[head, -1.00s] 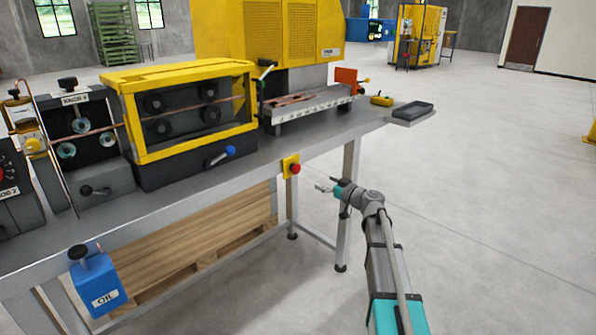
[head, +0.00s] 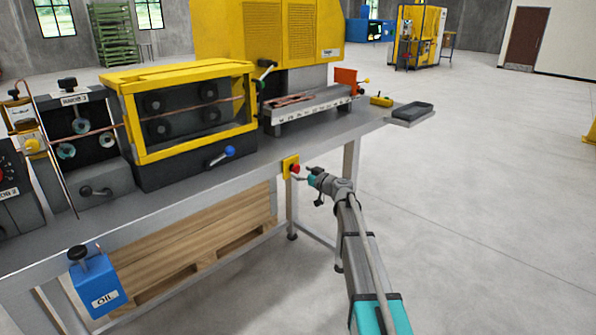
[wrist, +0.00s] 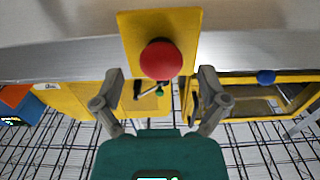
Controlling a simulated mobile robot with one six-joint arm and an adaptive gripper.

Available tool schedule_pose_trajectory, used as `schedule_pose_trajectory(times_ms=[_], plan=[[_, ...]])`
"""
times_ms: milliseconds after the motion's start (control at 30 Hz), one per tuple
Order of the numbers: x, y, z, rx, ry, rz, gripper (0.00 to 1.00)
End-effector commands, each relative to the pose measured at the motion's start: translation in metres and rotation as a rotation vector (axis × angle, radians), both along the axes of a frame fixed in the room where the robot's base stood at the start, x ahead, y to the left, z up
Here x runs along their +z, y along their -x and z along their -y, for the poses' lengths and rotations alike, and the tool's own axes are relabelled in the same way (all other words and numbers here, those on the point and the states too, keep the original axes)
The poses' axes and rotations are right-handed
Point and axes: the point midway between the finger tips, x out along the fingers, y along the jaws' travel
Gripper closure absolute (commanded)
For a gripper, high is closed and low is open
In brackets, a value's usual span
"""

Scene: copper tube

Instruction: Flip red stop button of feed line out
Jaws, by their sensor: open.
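The red stop button (head: 295,169) sits on a yellow plate (head: 287,163) on the front edge of the workbench. In the wrist view the round red button (wrist: 161,60) stands out from its yellow plate (wrist: 130,25), above the middle of the picture. My gripper (head: 305,174) is just in front of the button in the head view. In the wrist view my gripper (wrist: 161,78) is open, with one finger on each side below the button. Nothing is between the fingers that I can see holding; whether a fingertip touches the button, I cannot tell.
The workbench (head: 205,187) carries a yellow-framed roller unit (head: 185,70) with a blue-knobbed lever (head: 229,151). A blue oil can (head: 95,285) hangs at the front left. A wooden pallet (head: 200,245) lies under the bench. Open floor (head: 480,200) lies to the right.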

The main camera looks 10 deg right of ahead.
Motion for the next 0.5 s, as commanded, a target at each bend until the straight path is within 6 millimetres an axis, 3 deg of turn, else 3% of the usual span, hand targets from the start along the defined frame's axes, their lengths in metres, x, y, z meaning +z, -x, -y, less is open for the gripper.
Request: schedule_pose_trajectory(times_ms=[200, 500], plan=[[0.0, -0.017, -0.011, 0.001, 0.0, 0.0, 0.07], [0.0, -0.019, -0.015, 0.0, 0.0, 0.0, 0.07]])
